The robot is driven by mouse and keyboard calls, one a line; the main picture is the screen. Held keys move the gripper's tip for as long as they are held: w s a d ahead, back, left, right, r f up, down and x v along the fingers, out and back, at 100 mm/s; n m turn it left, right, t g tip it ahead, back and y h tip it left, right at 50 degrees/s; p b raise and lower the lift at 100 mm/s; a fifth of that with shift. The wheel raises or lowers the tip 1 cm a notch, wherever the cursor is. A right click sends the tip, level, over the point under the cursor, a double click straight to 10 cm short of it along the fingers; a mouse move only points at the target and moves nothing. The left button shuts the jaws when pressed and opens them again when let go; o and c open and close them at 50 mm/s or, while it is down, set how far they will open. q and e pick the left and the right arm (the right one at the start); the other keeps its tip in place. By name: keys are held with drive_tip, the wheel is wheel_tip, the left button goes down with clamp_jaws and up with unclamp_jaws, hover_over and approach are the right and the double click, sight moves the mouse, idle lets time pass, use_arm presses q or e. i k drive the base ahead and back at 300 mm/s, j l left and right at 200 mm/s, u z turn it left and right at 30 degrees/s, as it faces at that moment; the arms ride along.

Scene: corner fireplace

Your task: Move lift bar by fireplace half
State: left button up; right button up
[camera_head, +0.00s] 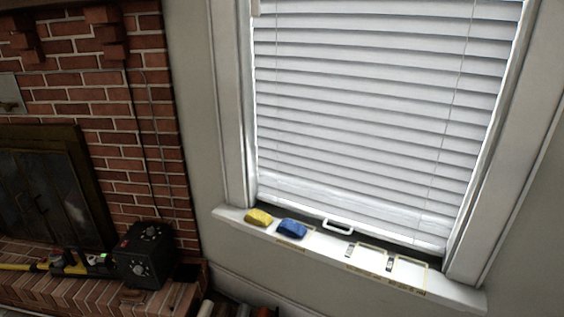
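A white lift bar (337,227), shaped like a small handle, sits at the lower edge of the window, just above the sill. The white blinds (375,110) hang over the window and reach nearly down to the sill, with a dark strip below them. The brick fireplace (85,110) with a dark metal door (45,190) stands at the left. Neither of my grippers is in view.
A yellow object (258,217) and a blue object (292,229) lie on the white sill (455,290). Framed outlines with small dark pieces mark the sill's right part. A black box with knobs (145,256) and a yellow tool (70,264) rest on the brick hearth (60,290).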

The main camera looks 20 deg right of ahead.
sight(435, 250)
drive_tip(key=z, duration=1.15)
drive_tip(key=i+l, duration=0.15)
drive_tip(key=l, duration=0.25)
drive_tip(key=i+l+z, duration=0.15)
drive_tip(key=l, duration=0.3)
